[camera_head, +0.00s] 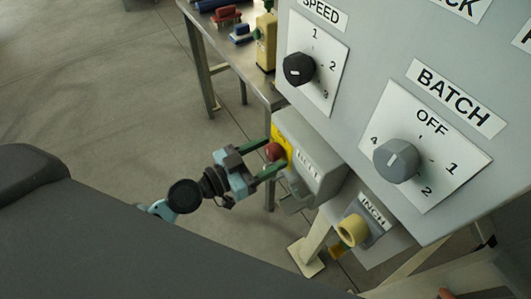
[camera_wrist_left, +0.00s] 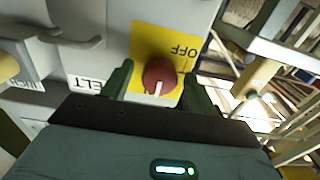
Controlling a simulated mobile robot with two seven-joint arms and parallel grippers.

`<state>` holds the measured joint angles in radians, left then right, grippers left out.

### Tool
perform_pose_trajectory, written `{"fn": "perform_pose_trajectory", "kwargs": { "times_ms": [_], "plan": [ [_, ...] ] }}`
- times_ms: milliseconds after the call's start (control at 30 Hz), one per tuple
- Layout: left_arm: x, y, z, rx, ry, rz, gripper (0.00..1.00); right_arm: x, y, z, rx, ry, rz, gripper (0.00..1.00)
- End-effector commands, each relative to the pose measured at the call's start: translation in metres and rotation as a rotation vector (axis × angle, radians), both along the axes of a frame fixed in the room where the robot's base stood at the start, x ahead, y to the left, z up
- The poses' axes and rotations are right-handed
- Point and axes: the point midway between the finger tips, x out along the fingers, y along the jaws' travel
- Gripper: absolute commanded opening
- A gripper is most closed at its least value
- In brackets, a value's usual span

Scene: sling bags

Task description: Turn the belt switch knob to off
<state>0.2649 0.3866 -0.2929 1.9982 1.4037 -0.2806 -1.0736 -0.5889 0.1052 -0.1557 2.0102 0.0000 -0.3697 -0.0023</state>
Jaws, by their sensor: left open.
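The belt switch is a grey box (camera_head: 318,160) with a yellow plate (camera_head: 279,137) and a red knob (camera_head: 273,151), below the large grey panel. In the left wrist view the red knob (camera_wrist_left: 159,77) has a white pointer mark aimed toward the bottom of the picture. The word OFF shows upside down on the yellow plate (camera_wrist_left: 190,50), above and right of the knob. My left gripper (camera_head: 268,158) is open, with its green fingers on either side of the knob. The wrist view shows the fingers (camera_wrist_left: 158,85) flanking it; I cannot tell whether they touch it. My right gripper is not seen.
The panel carries a black SPEED knob (camera_head: 299,68) and a grey BATCH knob (camera_head: 396,160). A yellow INCH button (camera_head: 353,230) sits below the belt box. A table (camera_head: 228,49) with small coloured objects stands behind. Open floor (camera_head: 90,90) lies to the left.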

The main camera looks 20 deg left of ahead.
Motion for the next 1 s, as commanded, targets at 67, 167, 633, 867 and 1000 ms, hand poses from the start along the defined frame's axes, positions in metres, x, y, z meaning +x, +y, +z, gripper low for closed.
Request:
{"fn": "perform_pose_trajectory", "kwargs": {
  "times_ms": [67, 167, 633, 867, 1000],
  "plan": [
    [-0.0002, 0.0001, -0.0001, 0.000, 0.000, 0.000, 0.55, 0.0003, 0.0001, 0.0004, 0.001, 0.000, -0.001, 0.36],
    [-0.0002, 0.0003, 0.0000, 0.000, 0.000, 0.000, 0.42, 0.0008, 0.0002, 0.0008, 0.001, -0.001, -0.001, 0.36],
    [-0.0003, 0.0002, 0.0000, -0.019, 0.015, 0.000, 0.14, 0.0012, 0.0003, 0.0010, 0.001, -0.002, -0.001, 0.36],
    [-0.0005, 0.0000, -0.0002, -0.105, 0.080, 0.000, 0.14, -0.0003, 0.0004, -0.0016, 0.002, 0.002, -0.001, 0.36],
    [-0.0006, 0.0000, -0.0005, -0.192, 0.150, 0.000, 0.14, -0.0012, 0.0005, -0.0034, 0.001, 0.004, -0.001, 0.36]
  ]
}}
